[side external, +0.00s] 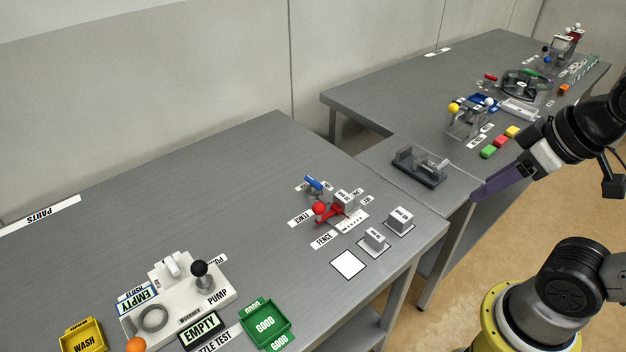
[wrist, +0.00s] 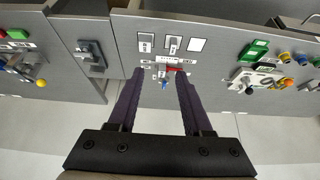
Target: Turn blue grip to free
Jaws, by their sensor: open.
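The blue grip (side external: 313,184) is a short blue handle on a small fixture with a red-knobbed lever (side external: 320,209), on the near grey table. In the wrist view the blue grip (wrist: 164,86) shows between and beyond my fingers. My gripper (side external: 476,196) has long purple fingers and is open and empty. In the side view it is well right of the fixture, by the table gap. The wrist view shows the gripper (wrist: 160,73) with its fingertips apart. Several labels surround the fixture; some read FENCE, and I cannot read one saying free.
Two grey blocks (side external: 375,240) and a white square (side external: 348,264) lie in front of the fixture. A pump station (side external: 185,285), a green GOOD tray (side external: 265,323) and a yellow WASH tray (side external: 83,336) stand left. A dark clamp (side external: 418,166) is on the linking table. The table behind the fixture is clear.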

